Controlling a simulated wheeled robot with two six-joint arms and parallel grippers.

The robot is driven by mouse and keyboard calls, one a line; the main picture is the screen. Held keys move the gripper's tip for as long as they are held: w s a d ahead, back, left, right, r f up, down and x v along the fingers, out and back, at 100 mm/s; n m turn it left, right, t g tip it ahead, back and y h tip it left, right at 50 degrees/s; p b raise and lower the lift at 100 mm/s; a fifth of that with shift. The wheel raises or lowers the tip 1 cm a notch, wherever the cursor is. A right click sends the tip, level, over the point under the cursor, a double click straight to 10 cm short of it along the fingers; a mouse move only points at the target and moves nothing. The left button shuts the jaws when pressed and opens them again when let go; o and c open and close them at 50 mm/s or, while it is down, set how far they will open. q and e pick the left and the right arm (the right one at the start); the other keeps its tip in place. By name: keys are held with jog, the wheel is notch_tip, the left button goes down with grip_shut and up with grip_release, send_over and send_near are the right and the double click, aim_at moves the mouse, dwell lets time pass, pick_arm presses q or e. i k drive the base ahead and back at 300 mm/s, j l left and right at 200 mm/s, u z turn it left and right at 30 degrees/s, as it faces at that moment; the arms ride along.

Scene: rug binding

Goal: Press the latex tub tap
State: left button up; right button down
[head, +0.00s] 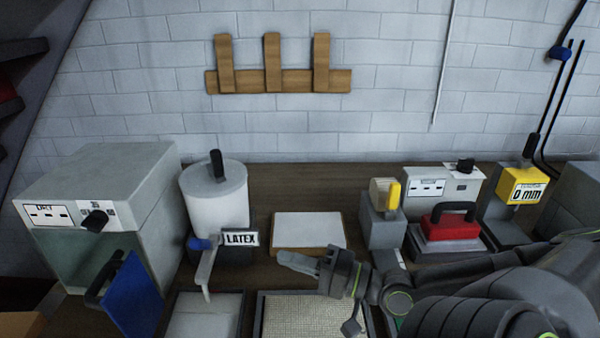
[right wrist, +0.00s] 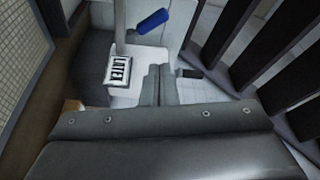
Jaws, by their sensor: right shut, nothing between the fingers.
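The latex tub (head: 217,200) is a white cylinder with a black knob on its lid, at the back left of the bench. A LATEX label (head: 241,238) is at its lower front. Its tap (head: 207,268) has a blue lever end (head: 199,244) and a pale spout. My right gripper (head: 290,260) is shut and empty, pointing left, to the right of the label and apart from the tap. In the right wrist view the shut fingers (right wrist: 158,85) are beside the label (right wrist: 119,70), with the blue lever (right wrist: 153,21) beyond them. My left gripper is not in view.
A pale tray (head: 205,316) lies below the spout, beside a framed mesh panel (head: 305,317). A white pad on a wooden block (head: 308,231) is behind my gripper. A grey box (head: 105,205) with a blue panel (head: 131,297) is left of the tub.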

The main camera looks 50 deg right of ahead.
aim_at(194, 242)
jog(key=k+j, duration=0.25)
jog(key=j, duration=0.15)
jog(key=k+j, duration=0.25)
jog(key=j, duration=0.15)
jog(key=k+j, duration=0.55)
jog(key=j, duration=0.25)
